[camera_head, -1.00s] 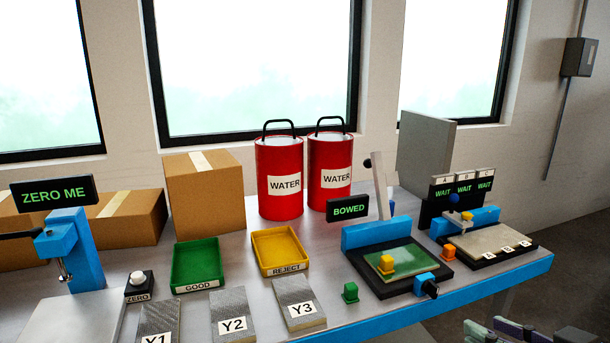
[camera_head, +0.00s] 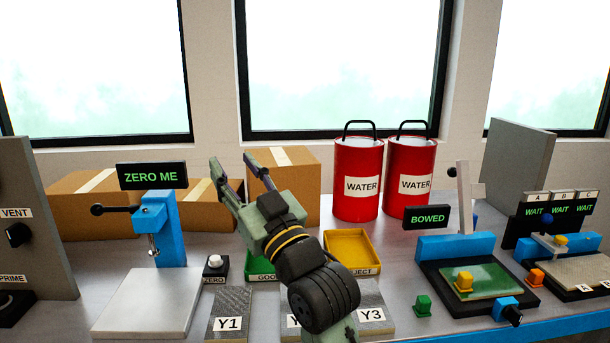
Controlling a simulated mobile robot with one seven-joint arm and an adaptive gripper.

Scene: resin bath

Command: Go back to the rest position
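My gripper (camera_head: 232,178) is raised above the bench in the middle of the head view, pointing up and to the left. Its two long fingers stand apart with nothing between them. My wrist and forearm below it partly hide the green GOOD tray (camera_head: 256,265), the yellow REJECT tray (camera_head: 352,247), the Y2 plate and the Y3 plate (camera_head: 371,297). The gripper touches nothing that I can see.
Left are the blue ZERO ME stand (camera_head: 170,235), ZERO button (camera_head: 215,265) and grey VENT panel (camera_head: 30,215). Cardboard boxes (camera_head: 302,190) and red WATER cans (camera_head: 357,205) stand behind. Right are the BOWED fixture (camera_head: 450,247) and WAIT station (camera_head: 545,222).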

